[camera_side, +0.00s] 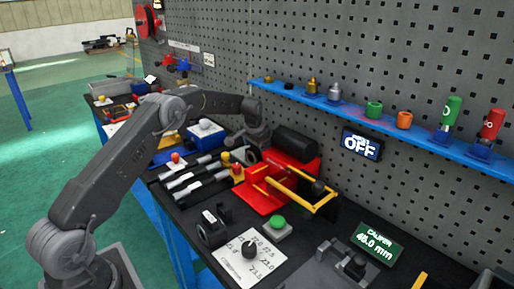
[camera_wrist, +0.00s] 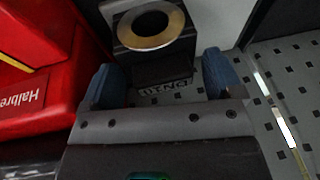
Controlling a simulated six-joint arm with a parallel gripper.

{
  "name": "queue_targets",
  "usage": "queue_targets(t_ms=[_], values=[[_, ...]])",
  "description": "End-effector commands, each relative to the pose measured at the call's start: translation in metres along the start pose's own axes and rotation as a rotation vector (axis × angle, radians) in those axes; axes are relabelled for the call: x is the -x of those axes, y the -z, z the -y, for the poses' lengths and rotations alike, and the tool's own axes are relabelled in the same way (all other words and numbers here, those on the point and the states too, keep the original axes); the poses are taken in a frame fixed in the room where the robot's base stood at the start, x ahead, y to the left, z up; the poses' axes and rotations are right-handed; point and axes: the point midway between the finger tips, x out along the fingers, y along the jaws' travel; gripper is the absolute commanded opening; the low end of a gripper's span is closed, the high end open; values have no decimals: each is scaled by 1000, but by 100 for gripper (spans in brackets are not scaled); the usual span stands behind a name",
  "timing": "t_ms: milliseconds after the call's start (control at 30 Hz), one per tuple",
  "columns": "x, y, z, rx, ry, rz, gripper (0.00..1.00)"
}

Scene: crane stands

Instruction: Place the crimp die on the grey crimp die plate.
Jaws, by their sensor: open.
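My gripper (camera_wrist: 163,80) is open, with its two blue fingertips apart and nothing seen held between them. In the wrist view a dark block with a brass-coloured ring on top (camera_wrist: 150,25) lies just ahead of the fingertips; it may be the crimp die, but I cannot tell for sure. Lettering shows on its near face, between the fingers. I cannot tell whether the fingers touch it. In the side view my gripper (camera_side: 258,135) is low at the back of the bench, beside the red machine's far end. I cannot make out the grey crimp die plate with certainty.
The red machine (camera_side: 268,190) with yellow handles stands close to my gripper; it also fills the left of the wrist view (camera_wrist: 35,100). The grey pegboard (camera_side: 350,60) rises behind, with a blue shelf (camera_side: 380,118). A green button (camera_side: 278,222) and dial panel (camera_side: 240,268) are nearer the front.

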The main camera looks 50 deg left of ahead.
Motion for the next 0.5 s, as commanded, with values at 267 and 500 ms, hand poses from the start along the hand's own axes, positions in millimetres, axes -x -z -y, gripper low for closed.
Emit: queue_targets(t_ms=[267, 500], values=[[50, 1, 0, 0, 2, -6, 86], [96, 1, 0, 0, 1, -5, 86]])
